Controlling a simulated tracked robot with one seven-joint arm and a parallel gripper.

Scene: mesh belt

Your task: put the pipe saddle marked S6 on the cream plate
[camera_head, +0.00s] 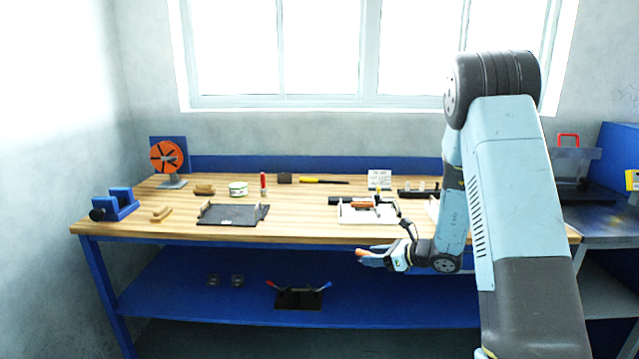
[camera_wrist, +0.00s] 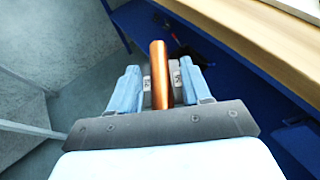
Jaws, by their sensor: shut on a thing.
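My gripper (camera_head: 372,256) is in front of the bench's front edge, below the bench top in the head view. In the wrist view my gripper (camera_wrist: 160,75) is shut on a copper-coloured tube (camera_wrist: 159,60), which sticks out past the fingers. The held tube's copper end (camera_head: 361,252) also shows in the head view. A cream plate (camera_head: 385,216) lies on the bench top behind my gripper, with a copper-coloured piece and dark parts on it. No S6 mark is legible, so I cannot tell which thing is that saddle.
A dark plate (camera_head: 229,215) lies left of the cream plate. A blue vise (camera_head: 116,205) and an orange reel (camera_head: 166,157) stand at the left. Two small grey parts (camera_head: 213,280) (camera_head: 237,281) and a dark tray (camera_head: 299,299) are on the blue lower shelf (camera_head: 180,295).

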